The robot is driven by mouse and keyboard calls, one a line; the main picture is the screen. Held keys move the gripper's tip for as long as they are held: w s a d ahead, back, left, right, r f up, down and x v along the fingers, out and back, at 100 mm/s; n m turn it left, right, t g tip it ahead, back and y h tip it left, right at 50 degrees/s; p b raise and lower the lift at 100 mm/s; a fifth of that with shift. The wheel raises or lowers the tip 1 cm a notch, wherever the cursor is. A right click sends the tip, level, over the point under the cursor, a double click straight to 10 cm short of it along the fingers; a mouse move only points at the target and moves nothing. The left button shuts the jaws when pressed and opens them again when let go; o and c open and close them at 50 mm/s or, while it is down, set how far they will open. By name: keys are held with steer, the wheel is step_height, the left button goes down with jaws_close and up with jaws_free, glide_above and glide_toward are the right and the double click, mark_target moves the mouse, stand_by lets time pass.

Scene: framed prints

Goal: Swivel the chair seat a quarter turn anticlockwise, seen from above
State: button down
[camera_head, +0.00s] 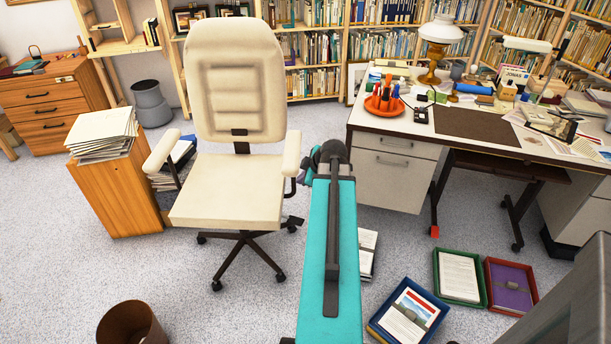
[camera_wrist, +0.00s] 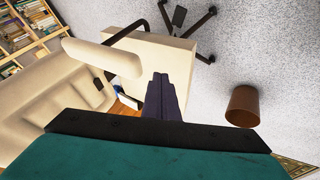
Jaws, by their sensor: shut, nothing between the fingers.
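The cream swivel chair (camera_head: 230,190) stands left of centre in the head view, its tall backrest (camera_head: 236,75) at the far side and its seat toward me. It has a left armrest (camera_head: 160,152), a right armrest (camera_head: 291,153) and a dark star base. My teal arm reaches to just right of the right armrest and hides most of my gripper there. In the wrist view my gripper (camera_wrist: 162,78) is shut and empty, its dark fingers in front of the cream seat (camera_wrist: 155,55). An armrest (camera_wrist: 98,56) is to their left. I cannot tell whether they touch the chair.
A white desk (camera_head: 390,168) stands to the right. A wooden cabinet (camera_head: 118,195) with stacked paper is close to the chair's left. A brown bin (camera_head: 130,325) stands front left, also in the wrist view (camera_wrist: 243,106). Trays (camera_head: 408,312) lie front right. Carpet before the chair is clear.

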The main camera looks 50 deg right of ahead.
mark_target(293, 178)
steer(key=shift+w+d+f+p, duration=0.4)
steer(key=shift+w+d+f, duration=0.35)
steer(key=shift+w, duration=0.2)
steer(key=shift+w+d+f+p, duration=0.35)
steer(key=shift+w+d+f, duration=0.3)
steer(key=shift+w+f, duration=0.25)
steer(key=shift+w+d+f+p, duration=0.4)
steer(key=shift+w+d+f, duration=0.3)
steer(key=shift+w, duration=0.3)
steer(key=shift+w+d, duration=0.1)
steer(key=shift+w, duration=0.05)
steer(key=shift+d, duration=0.1)
